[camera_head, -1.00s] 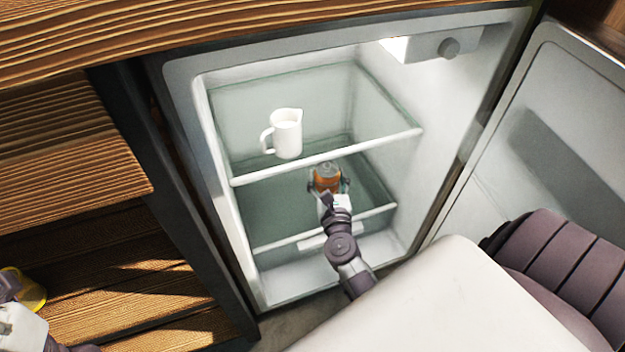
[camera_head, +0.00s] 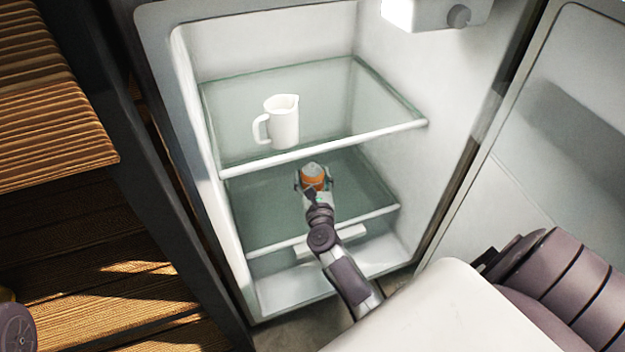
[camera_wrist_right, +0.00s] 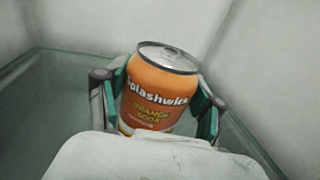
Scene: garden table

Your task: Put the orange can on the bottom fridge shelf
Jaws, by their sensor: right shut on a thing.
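The orange can (camera_head: 314,172) is inside the open fridge, between the upper glass shelf (camera_head: 215,115) and the lower glass shelf (camera_head: 260,215). My right gripper (camera_head: 314,182) is shut on it, with a finger on each side. In the right wrist view the can (camera_wrist_right: 158,90) stands between the teal finger pads of the gripper (camera_wrist_right: 160,98), slightly tilted in the picture, its silver top showing. Its base is hidden, so I cannot tell whether it touches the lower shelf. In the head view, a dark rounded part of my left arm shows at the lower left, but its fingers do not.
A white jug (camera_head: 281,122) stands on the upper shelf, above and left of the can. The fridge door (camera_head: 560,130) is open at the right. The lower shelf is otherwise clear. A wooden slatted unit (camera_head: 60,150) stands left of the fridge.

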